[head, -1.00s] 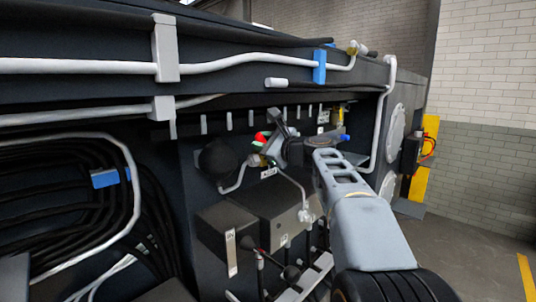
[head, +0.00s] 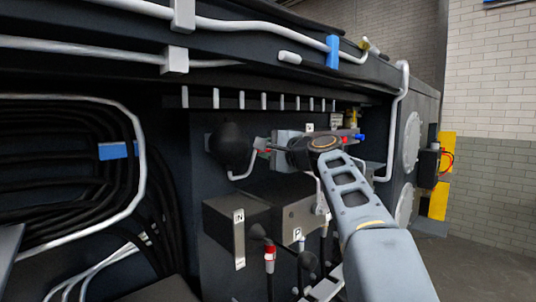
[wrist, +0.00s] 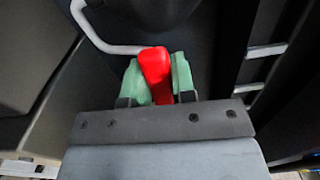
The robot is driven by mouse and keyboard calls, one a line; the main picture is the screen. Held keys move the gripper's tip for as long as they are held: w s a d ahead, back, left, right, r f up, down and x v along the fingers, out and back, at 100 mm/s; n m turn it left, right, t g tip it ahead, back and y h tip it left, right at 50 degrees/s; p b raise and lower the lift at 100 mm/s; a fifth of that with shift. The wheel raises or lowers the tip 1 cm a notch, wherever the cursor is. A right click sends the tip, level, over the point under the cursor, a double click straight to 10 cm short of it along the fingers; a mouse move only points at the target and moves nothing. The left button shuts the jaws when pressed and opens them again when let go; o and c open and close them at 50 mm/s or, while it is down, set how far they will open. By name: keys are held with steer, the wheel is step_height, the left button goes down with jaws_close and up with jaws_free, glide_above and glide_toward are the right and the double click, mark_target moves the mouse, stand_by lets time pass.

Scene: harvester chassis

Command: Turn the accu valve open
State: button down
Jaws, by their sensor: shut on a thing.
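The red valve handle (wrist: 156,72) stands between the green finger pads of my gripper (wrist: 157,85) in the wrist view, and the gripper is shut on it. In the head view my gripper (head: 267,151) is small, just right of the round black accumulator (head: 231,146). The handle is mostly hidden there by the gripper and my wrist. A pale bent pipe (wrist: 104,40) runs beside the handle in the wrist view. The valve body is not clearly seen.
Below the accumulator are dark boxes (head: 225,222) with IN and P labels, and a red-collared hose (head: 270,255). Pale pipes (head: 265,38) cross above. Black hoses (head: 60,185) bundle at the left. Open floor shows at the far right.

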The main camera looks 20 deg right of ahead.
steer(key=shift+f+n+b, duration=0.45)
steer(key=shift+n, duration=0.05)
steer(key=c, duration=0.9)
jaws_free()
steer(key=shift+c, duration=0.2)
steer(key=shift+s+d, duration=0.1)
steer(key=b+v, duration=0.1)
steer(key=v, duration=1.2)
steer(key=shift+s, duration=0.3)
steer(key=shift+r, duration=0.1)
